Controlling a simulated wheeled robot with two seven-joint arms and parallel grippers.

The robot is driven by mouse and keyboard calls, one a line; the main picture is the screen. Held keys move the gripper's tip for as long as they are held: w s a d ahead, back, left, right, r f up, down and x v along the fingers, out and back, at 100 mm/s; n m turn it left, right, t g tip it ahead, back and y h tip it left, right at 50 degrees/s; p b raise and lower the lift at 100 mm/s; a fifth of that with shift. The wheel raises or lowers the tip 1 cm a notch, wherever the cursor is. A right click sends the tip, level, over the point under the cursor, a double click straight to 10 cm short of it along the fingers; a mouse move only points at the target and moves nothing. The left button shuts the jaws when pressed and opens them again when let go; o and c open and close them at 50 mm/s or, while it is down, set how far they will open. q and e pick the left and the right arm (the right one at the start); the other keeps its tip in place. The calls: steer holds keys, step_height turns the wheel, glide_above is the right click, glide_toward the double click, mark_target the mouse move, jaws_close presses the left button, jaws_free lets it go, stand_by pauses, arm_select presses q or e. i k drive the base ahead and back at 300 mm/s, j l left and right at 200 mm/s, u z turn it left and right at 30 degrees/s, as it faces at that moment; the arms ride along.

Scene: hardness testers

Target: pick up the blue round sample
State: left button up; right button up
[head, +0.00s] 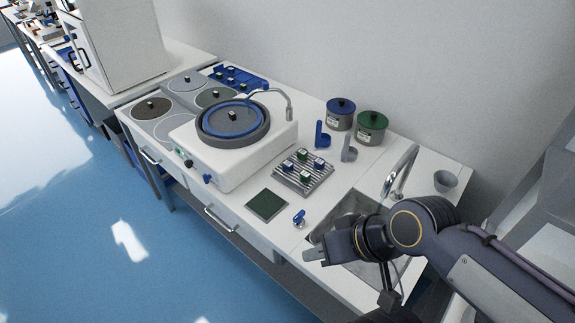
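A small blue and silver round piece (299,217) lies on the white counter, left of the sink; it looks like the blue round sample, but it is small in view. Several small blocks with blue or green tops sit on a ribbed metal rack (314,187) behind it. My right gripper (311,251) is at the front edge of the sink, in front of and slightly right of the blue piece, apart from it. Nothing shows held in it, but its finger gap is unclear. My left gripper is out of view.
A dark green square pad (265,204) lies left of the piece. A polishing machine (213,158) stands further left. The sink (352,207) with its faucet (400,172) is at right, with a grey cup (445,181) beyond. Blue-lidded (340,119) and green-lidded (371,132) pots stand behind.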

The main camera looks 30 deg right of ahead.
mark_target(288, 164)
steer(key=i+j+z, duration=0.2)
steer(key=i+j, duration=0.8)
steer(key=i+l+z, duration=0.1)
steer(key=i+z, duration=0.2)
steer(key=z, duration=0.2)
steer(key=i+z, duration=0.25)
steer(key=z, duration=0.25)
